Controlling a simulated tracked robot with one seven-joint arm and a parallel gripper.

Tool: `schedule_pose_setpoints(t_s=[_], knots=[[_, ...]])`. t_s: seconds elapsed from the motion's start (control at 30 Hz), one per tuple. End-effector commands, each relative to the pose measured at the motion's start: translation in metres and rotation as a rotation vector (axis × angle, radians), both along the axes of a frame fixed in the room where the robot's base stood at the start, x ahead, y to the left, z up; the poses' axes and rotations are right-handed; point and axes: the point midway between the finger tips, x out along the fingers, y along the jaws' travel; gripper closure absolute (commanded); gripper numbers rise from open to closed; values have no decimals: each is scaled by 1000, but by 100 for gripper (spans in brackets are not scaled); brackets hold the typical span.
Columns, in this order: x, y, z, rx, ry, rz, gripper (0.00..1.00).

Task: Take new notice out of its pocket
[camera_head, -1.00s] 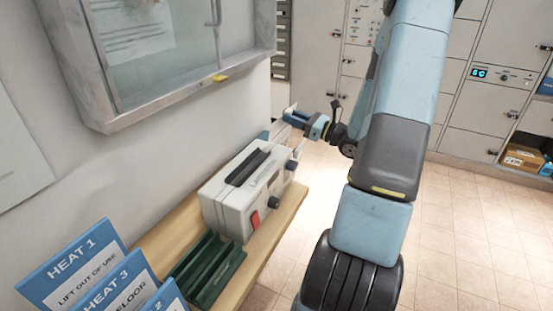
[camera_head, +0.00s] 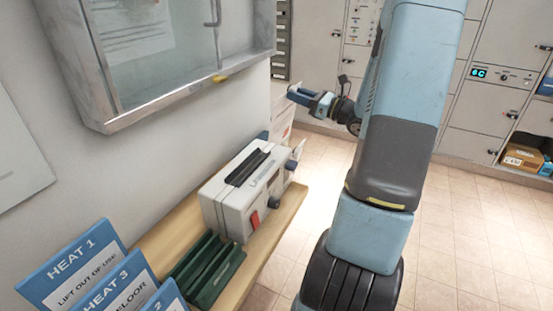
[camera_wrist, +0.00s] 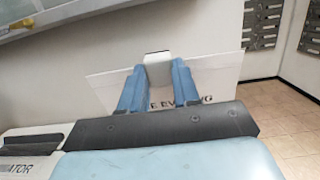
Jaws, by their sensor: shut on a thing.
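My gripper (camera_head: 302,95) is raised beside the wall, past the far end of the shelf. In the wrist view its two blue fingers (camera_wrist: 158,72) are shut on a white sheet, the notice (camera_wrist: 105,88), which has part of a line of dark lettering showing between and beside the fingers. The notice also shows in the head view (camera_head: 281,118), hanging below the fingers. A blue piece (camera_head: 264,136) shows behind the grey machine, perhaps part of the pocket. The machine hides most of it, and I cannot tell whether the notice is clear of it.
A green rack (camera_head: 208,270) and blue HEAT signs (camera_head: 75,258) are nearer. A glass-fronted wall case (camera_head: 160,45) hangs above. Lockers (camera_head: 470,110) stand behind; the tiled floor at right is clear.

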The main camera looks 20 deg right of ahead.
Motion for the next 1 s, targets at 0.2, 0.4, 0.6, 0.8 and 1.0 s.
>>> schedule_pose_setpoints(t_s=[0.2,0.4,0.6,0.8,1.0], knots=[[-2,-2,18,-2,-2,-1,96],[-4,-4,34,-2,-2,0,96],[-6,-5,50,-2,-3,0,96],[-9,-7,65,-2,-3,-1,96],[-11,-9,80,-2,-2,-1,96]])
